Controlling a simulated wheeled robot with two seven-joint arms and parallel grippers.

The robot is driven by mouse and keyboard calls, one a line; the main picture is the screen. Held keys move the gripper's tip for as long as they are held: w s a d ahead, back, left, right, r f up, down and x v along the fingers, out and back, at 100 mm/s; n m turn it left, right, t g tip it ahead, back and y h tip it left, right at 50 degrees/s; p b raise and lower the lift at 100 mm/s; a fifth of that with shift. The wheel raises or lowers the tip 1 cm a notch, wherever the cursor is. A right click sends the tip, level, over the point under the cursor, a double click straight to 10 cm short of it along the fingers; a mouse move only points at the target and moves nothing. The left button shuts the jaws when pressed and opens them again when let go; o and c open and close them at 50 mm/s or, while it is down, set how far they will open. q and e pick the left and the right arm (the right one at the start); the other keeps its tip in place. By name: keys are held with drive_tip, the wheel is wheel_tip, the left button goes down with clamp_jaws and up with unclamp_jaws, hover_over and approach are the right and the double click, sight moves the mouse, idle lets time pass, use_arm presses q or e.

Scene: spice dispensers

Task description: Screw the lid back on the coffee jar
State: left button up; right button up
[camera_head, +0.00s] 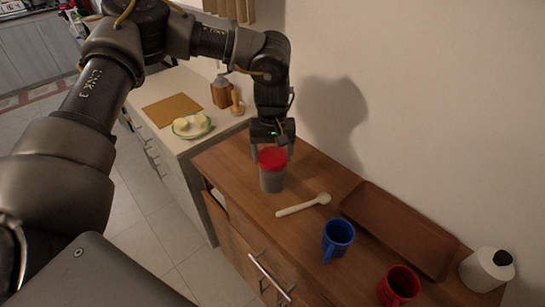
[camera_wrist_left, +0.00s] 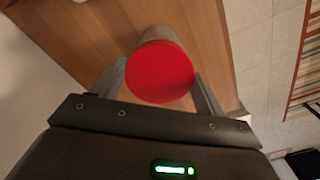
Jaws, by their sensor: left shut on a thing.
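The coffee jar (camera_head: 271,180) is a grey, see-through-looking cylinder standing upright on the wooden counter. Its red lid (camera_head: 272,158) sits on top of the jar, level as far as I can tell. In the left wrist view the red lid (camera_wrist_left: 160,72) shows as a round disc, with the jar body (camera_wrist_left: 153,35) partly behind it. My left gripper (camera_head: 272,150) comes from above and behind, shut on the red lid with one finger at each side. Whether the threads are engaged cannot be seen. My right gripper is not in view.
A white spoon (camera_head: 303,205) lies right of the jar. A blue mug (camera_head: 338,240), a red mug (camera_head: 399,286), a brown tray (camera_head: 400,230) and a white bottle (camera_head: 487,268) stand farther right. A plate (camera_head: 192,126) is on the lighter counter at left.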

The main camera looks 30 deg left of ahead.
use_arm(q)
drive_tip(key=shift+s+m+p, duration=0.1)
drive_tip(key=shift+m+p, duration=0.2)
drive_tip(key=shift+m, duration=0.1)
drive_tip(key=shift+a+m, duration=0.15)
drive_tip(key=shift+m, duration=0.15)
drive_tip(key=shift+a, duration=0.15)
drive_tip(key=o, duration=0.8)
drive_tip(key=shift+o, duration=0.2)
